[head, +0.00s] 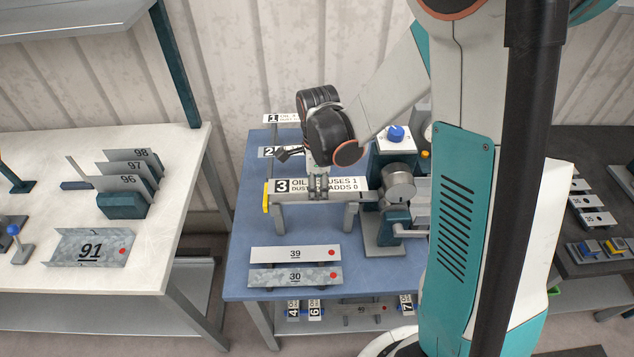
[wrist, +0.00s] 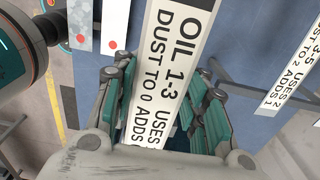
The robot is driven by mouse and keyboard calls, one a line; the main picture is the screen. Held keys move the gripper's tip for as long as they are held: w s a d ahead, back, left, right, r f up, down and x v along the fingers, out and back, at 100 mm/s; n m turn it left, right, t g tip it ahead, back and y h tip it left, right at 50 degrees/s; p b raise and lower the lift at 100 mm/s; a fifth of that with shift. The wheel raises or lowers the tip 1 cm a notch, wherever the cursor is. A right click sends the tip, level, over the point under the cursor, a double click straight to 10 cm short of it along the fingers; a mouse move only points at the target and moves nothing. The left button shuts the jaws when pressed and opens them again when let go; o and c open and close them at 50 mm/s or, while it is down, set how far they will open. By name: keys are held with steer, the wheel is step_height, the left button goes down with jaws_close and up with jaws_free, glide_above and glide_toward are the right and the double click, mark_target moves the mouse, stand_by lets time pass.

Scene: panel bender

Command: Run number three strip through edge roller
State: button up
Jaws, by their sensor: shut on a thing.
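In the wrist view, the green finger pads (wrist: 165,125) flank the lettered strip (wrist: 172,65). The edge roller (head: 398,184) has a grey drum, a dark green body and a crank (head: 410,231). I cannot tell whether the strip's end touches the drum.
Strips 1 (head: 280,118) and 2 (head: 268,152) are behind, partly hidden by my arm. Plates 39 (head: 275,254) and 30 (head: 275,275) lie at the blue table's (head: 240,240) front. A yellow piece (head: 266,198) stands at the support's left end. A white table (head: 170,160) is left.

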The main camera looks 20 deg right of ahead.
mark_target(318, 196)
steer(key=shift+f+b, duration=0.4)
steer(key=shift+f, duration=0.65)
steer(key=shift+f+b, duration=1.1)
steer(key=shift+b, duration=0.25)
stand_by(0.3)
steer(key=o, duration=1.2)
steer(key=shift+c, duration=0.2)
step_height(318, 196, up, 12)
steer(key=shift+r, duration=0.1)
